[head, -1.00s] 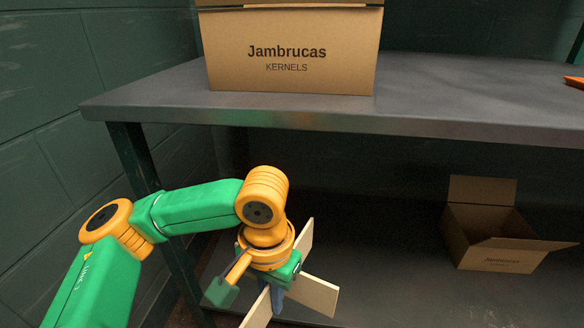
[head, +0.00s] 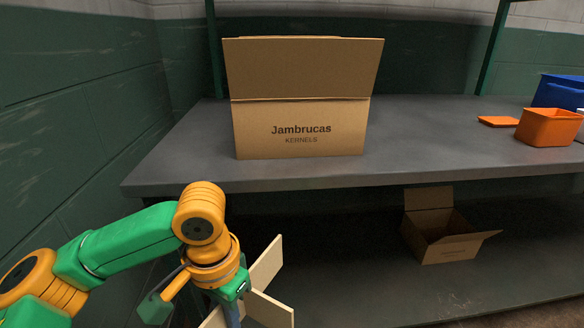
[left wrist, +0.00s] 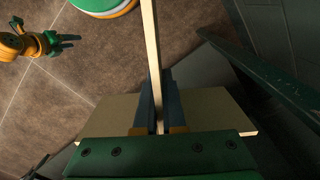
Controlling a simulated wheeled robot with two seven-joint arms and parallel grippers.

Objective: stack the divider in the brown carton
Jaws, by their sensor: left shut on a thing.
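The divider (head: 266,262) is made of pale crossed panels. In the head view it hangs below my left gripper (head: 233,312), in front of the bench. In the left wrist view, the left gripper (left wrist: 157,105) is shut on one upright panel of the divider (left wrist: 151,45), with a crossing panel spreading to both sides beneath. The brown carton (head: 300,118), marked Jambrucas KERNELS, stands on the grey bench top with its front flap raised; its inside is hidden. My right gripper (left wrist: 66,42) is small at the upper left of the left wrist view, holding nothing visible.
A smaller open carton (head: 448,247) sits on the lower shelf. An orange bin (head: 547,128), an orange lid (head: 498,121) and a blue bin (head: 560,92) are at the right of the bench top (head: 430,150). The bench top between carton and lid is clear.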

